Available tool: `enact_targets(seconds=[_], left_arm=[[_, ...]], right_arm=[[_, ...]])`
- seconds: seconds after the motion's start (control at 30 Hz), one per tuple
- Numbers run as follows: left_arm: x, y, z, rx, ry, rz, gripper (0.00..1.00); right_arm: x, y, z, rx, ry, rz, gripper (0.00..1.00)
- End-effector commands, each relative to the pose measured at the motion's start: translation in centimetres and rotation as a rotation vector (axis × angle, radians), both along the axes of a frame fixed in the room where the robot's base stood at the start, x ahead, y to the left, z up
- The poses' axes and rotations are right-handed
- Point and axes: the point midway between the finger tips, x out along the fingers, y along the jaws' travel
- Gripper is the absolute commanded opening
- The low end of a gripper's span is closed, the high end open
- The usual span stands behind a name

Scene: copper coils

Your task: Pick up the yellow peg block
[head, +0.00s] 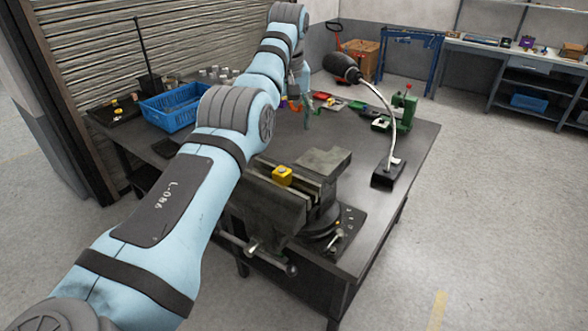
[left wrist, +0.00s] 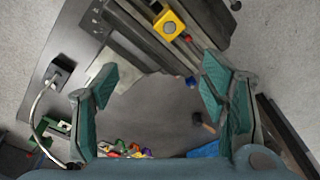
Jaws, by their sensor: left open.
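The yellow peg block (head: 282,176) sits on top of the grey bench vise (head: 262,205), at its jaws. In the left wrist view the yellow peg block (left wrist: 162,21) is near the top edge, with a pale round feature on its upper face. My left gripper (head: 307,118) is over the far part of the table, beyond the vise and apart from the block. In the left wrist view its teal fingers (left wrist: 158,84) are spread wide with nothing between them. My right gripper is not in view.
A desk lamp (head: 393,135) stands on the right side of the table. A blue crate (head: 180,108) is at the far left. Several small coloured parts (left wrist: 122,149) lie beyond my gripper. The dark tabletop (head: 405,150) has clear room between vise and lamp.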

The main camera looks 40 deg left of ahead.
Motion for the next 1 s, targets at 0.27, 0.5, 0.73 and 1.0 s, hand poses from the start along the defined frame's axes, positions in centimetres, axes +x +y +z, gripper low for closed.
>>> enact_targets(seconds=[0.27,0.5,0.73,1.0], left_arm=[[-0.2,1.5,-7.0,0.003,0.006,0.015,0.66],[0.1,1.5,-10.5,0.003,0.004,0.013,0.66],[0.5,1.6,-13.8,0.002,0.002,0.011,0.66],[0.5,1.5,-13.9,0.001,0.001,0.01,0.5]], right_arm=[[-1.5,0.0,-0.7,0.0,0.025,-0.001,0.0],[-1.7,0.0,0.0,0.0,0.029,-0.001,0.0],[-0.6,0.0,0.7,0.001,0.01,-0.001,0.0],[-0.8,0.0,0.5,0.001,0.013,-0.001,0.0]])
